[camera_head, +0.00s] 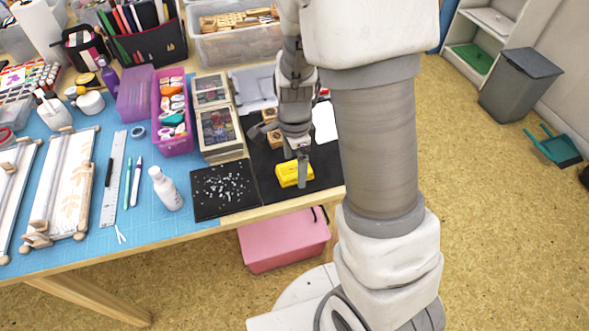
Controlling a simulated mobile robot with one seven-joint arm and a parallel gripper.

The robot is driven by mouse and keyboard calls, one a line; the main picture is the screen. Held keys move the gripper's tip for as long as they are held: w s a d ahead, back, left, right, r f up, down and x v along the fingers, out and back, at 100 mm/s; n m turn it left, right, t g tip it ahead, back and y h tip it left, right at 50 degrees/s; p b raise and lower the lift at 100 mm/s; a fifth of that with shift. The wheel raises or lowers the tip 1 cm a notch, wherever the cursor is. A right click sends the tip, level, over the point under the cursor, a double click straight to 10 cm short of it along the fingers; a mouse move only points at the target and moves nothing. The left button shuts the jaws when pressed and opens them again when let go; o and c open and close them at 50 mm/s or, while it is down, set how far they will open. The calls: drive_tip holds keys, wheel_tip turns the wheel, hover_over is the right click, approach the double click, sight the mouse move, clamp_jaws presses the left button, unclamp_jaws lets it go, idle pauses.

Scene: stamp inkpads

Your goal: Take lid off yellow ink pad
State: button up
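The yellow ink pad (289,175) lies on a black mat (326,180) near the table's front right edge. Its lid cannot be told apart from its base at this size. My gripper (302,174) points down over the right part of the pad, with its fingertips at or just above it. Whether the fingers touch the pad, and whether they are open or shut, is too small to tell. My arm hides the area to the right of the pad.
Wooden stamps (271,125) stand just behind the pad. Boxes with clear lids (222,130) and a purple bin (174,140) stand behind. A pink box (270,245) sits below the table edge.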

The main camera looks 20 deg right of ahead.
drive_tip(key=c, duration=1.4)
drive_tip(key=shift+o, duration=0.2)
drive_tip(key=shift+r, duration=0.1)
